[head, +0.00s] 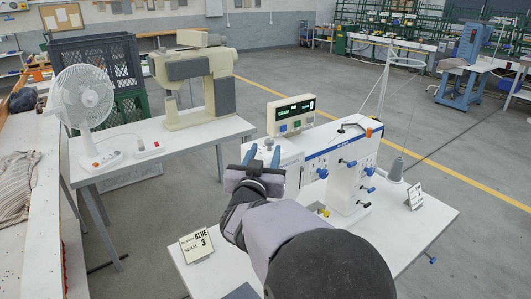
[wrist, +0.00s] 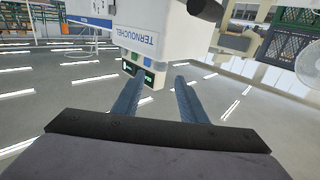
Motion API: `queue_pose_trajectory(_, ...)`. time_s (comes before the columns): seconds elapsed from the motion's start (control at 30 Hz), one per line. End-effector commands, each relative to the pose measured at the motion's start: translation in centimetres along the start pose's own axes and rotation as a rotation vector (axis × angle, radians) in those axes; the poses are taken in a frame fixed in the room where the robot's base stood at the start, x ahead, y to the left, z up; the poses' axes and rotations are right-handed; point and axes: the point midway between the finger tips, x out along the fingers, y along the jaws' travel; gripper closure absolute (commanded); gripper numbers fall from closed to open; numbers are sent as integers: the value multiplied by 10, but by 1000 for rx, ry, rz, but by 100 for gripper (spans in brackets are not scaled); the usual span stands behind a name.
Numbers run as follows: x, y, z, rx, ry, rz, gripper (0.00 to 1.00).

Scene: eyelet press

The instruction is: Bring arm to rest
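My gripper (head: 263,152) is raised in front of the white eyelet press machine (head: 345,165) in the head view, left of its main body. In the wrist view my gripper (wrist: 158,80) shows two blue fingers apart with nothing between them. Beyond the fingers is the display box with a green readout, also seen in the head view as a display box (head: 291,115). My arm covers part of the white work table (head: 420,225) and the lower left of the machine.
A card reading "BLUE 3" (head: 196,245) stands at the table's front left; another small card (head: 415,195) stands at the right. A thread cone (head: 396,172) is beside the machine. A white fan (head: 84,100) and a beige machine (head: 195,85) occupy the left table.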

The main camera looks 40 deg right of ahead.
Motion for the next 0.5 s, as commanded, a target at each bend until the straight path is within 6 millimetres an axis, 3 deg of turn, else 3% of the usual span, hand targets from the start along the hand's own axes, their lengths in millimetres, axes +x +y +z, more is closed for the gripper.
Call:
queue_pose_trajectory(0.33,0,0,0,0,0,0,62)
queue_pose_trajectory(0.5,-8,-10,-8,2,-31,-36,62)
